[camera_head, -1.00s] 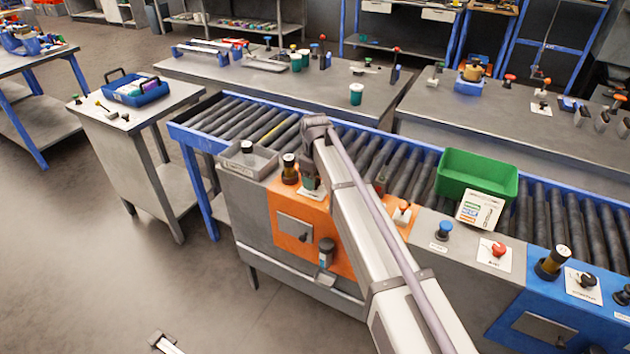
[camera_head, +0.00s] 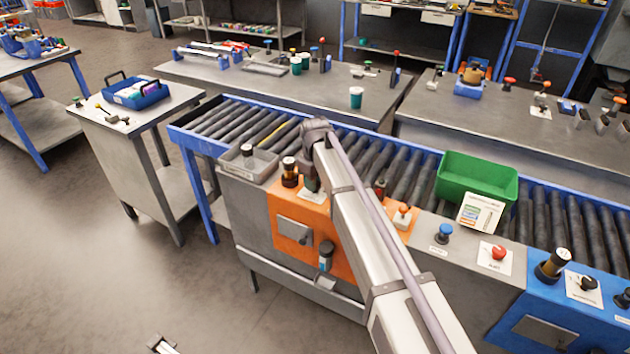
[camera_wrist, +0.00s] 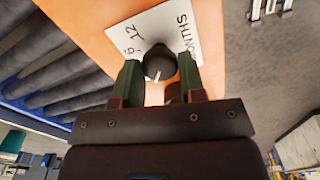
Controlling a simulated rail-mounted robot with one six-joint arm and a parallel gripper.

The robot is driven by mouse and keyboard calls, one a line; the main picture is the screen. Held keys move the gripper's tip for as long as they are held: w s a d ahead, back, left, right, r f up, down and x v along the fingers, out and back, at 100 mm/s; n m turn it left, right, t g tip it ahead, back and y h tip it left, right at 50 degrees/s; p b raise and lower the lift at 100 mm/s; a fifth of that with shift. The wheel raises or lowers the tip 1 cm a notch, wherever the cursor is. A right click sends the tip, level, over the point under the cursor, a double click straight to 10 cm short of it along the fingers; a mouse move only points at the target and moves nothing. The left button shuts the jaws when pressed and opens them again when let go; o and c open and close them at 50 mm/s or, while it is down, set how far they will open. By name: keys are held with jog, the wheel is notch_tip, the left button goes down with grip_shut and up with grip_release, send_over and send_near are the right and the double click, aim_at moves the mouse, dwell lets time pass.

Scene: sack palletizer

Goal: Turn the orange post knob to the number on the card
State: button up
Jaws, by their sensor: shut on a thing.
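The orange post (camera_head: 291,231) stands at the front side of the roller conveyor. Its knob (camera_wrist: 159,66) is dark and round with a white pointer line, seen in the wrist view. The knob sits on a white dial plate (camera_wrist: 178,22) marked 6, 12 and MONTHS. The pointer line points toward the bottom of the wrist view, away from the 6 and 12. My gripper (camera_wrist: 160,70) has its green fingers on either side of the knob, shut on it. In the head view my arm hides most of the knob. A white card (camera_head: 481,212) leans on the green bin; its print is too small to read.
The green bin (camera_head: 478,176) stands on the conveyor rollers (camera_head: 380,160). A dark cylinder with a pale top (camera_head: 290,172) and a grey tray (camera_head: 250,163) are left of my gripper. An orange-topped knob (camera_head: 402,216), a blue button (camera_head: 444,233) and a red one (camera_head: 498,252) are to the right.

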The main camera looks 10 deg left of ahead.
jog(key=m, duration=1)
jog(key=shift+m, duration=2.2)
jog(key=o, duration=0.9)
notch_tip(320, 180, up, 11)
jog(key=p, duration=1)
jog(key=shift+f+p, duration=0.1)
jog(key=shift+p, duration=0.3)
